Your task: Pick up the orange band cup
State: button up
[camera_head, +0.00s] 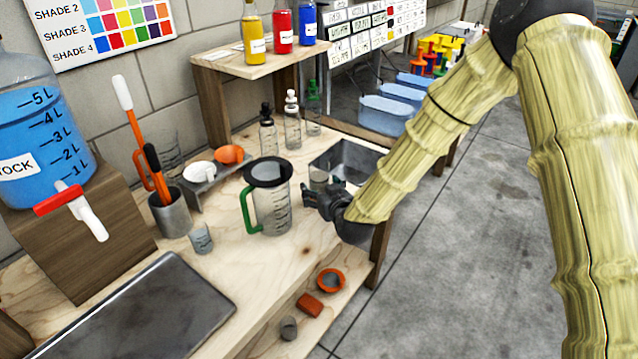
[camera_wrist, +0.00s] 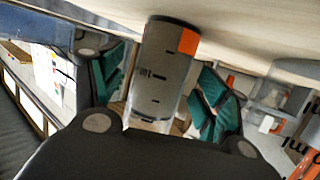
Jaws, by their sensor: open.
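A clear grey cup with dark marks and an orange patch (camera_wrist: 160,75) stands between my gripper's two teal finger pads in the wrist view, which looks upside down. In the head view a small clear cup (camera_head: 318,180) shows just behind my gripper (camera_head: 325,199), by the sink; its orange part is hidden there. My gripper (camera_wrist: 163,98) is open, with one pad on each side of the cup. A gap shows on the left, and I cannot tell whether the right pad touches it.
A clear jug with a green handle (camera_head: 270,205) stands close left of my gripper. A metal sink (camera_head: 345,160) is behind it. Dropper bottles (camera_head: 292,125) stand farther back. An orange ring-shaped cup (camera_head: 330,281) sits on the lower shelf. Bare wood lies in front.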

jog(key=shift+x, duration=0.95)
jog(key=c, duration=1.2)
jog(key=shift+c, duration=0.3)
jog(key=shift+r, duration=0.25)
